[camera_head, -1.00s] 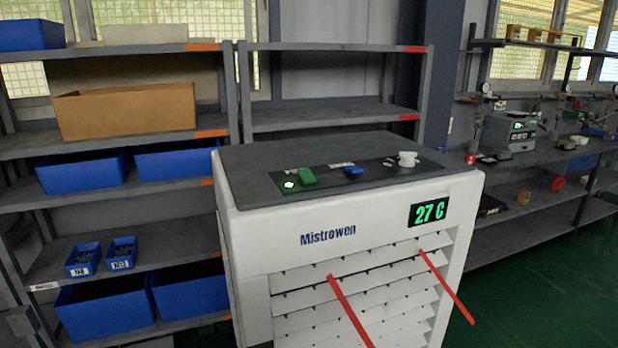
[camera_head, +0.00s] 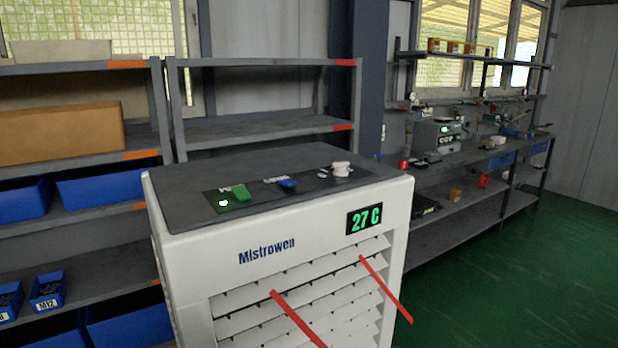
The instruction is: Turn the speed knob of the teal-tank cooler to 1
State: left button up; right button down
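The panel labels are too small to read, so I cannot tell which is the speed knob. No teal tank shows on this cooler. Two red ribbons (camera_head: 298,318) hang from the louvres. Neither of my grippers is in view.
Grey shelves (camera_head: 260,130) with blue bins (camera_head: 105,188) and a cardboard box (camera_head: 60,137) stand behind and left. A workbench (camera_head: 455,165) with tools runs along the right wall. Green floor (camera_head: 520,270) is clear at the right front.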

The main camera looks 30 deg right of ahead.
aim_at(340, 167)
jog(key=i+j+z, duration=0.15)
jog(key=j+z, duration=0.2)
jog(key=z, duration=0.15)
jog(key=j+z, duration=0.8)
jog(key=z, duration=0.15)
jog(key=i, duration=0.05)
